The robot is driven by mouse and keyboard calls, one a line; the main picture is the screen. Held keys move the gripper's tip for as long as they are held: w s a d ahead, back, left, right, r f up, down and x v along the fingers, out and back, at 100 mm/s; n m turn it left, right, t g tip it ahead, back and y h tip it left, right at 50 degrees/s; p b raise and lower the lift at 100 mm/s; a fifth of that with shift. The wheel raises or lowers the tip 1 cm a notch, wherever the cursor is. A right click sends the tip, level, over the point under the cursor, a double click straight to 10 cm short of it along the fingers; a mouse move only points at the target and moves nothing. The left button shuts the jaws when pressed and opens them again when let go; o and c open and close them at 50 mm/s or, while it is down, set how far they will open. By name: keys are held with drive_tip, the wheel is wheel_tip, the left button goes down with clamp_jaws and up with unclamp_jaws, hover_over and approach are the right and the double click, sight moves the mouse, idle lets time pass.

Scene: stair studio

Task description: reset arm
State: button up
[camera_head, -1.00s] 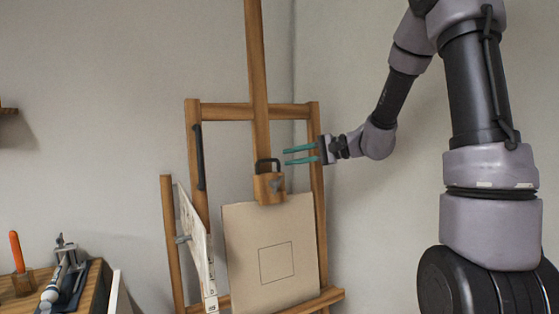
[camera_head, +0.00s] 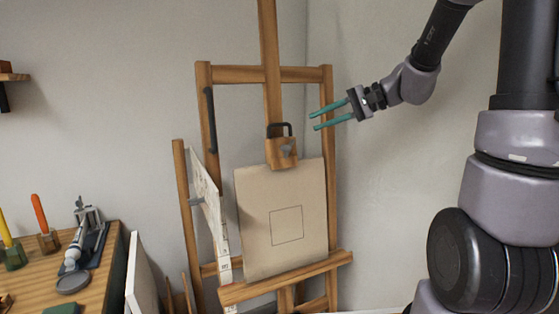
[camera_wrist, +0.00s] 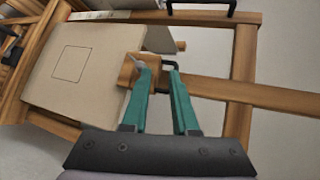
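My gripper (camera_head: 312,121) has two teal fingers held apart with nothing between them. In the head view it is in the air at the upper right of the easel, pointing left. In the wrist view my gripper (camera_wrist: 158,66) points toward the easel's wooden clamp block (camera_wrist: 127,70). The clamp block (camera_head: 276,153) with its dark handle sits on the central mast above the canvas board. Any contact between fingers and easel cannot be made out; they look apart.
The wooden easel (camera_head: 325,180) holds a tan board (camera_head: 255,230) with a drawn square. A wooden table (camera_head: 92,290) at lower left carries pens in holders and a metal-and-white tool (camera_head: 75,250). A shelf (camera_head: 10,77) is on the left wall. Open wall space lies right of the easel.

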drive_tip(key=s+d+r+n+t+h, duration=0.1)
drive_tip(key=s+d+h, duration=0.4)
drive_tip(key=s, duration=0.3)
drive_tip(key=s+d+r+n+t+h, duration=0.1)
drive_tip(key=s+d+h, duration=0.3)
drive_tip(key=s, duration=0.4)
drive_tip(key=shift+s+d+r+t+h, duration=0.25)
drive_tip(key=shift+s+d+t+h, duration=0.15)
drive_tip(key=shift+t+h, duration=0.15)
